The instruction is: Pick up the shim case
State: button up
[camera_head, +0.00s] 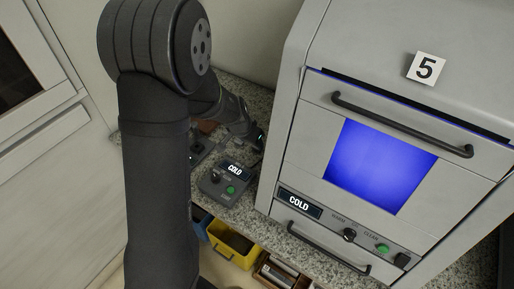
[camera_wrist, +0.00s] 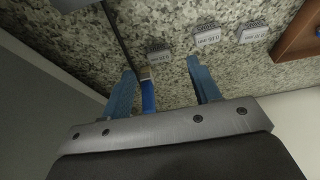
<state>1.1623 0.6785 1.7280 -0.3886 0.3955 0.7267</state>
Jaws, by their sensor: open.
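In the wrist view my gripper (camera_wrist: 160,68) is open, with two blue fingers pointing down over the speckled counter. A narrow blue object (camera_wrist: 148,95) with a pale top edge shows between the fingers, nearer the left one. I cannot tell for sure whether it is the shim case. Small grey labelled blocks lie on the counter: one (camera_wrist: 158,55) beyond the fingers, another (camera_wrist: 207,36) beyond the right finger, and a third (camera_wrist: 252,33) further right. Nothing is clearly gripped. In the head view my arm hides much of this area.
A control box (camera_head: 224,187) reading COLD sits on the counter (camera_head: 250,98). A yellow bin (camera_head: 232,244) and a wooden box (camera_head: 272,279) are below. A brown tray edge (camera_wrist: 300,35) is at right.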

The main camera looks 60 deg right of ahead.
aim_at(255, 148)
jog(key=shift+d+x, duration=0.1)
jog(key=shift+x, duration=1.2)
jog(key=shift+d+x, duration=0.15)
jog(key=shift+x, duration=1.15)
jog(key=shift+s+r, duration=0.1)
jog(key=shift+s, duration=0.05)
jog(key=shift+c, duration=0.3)
jog(key=c, duration=1)
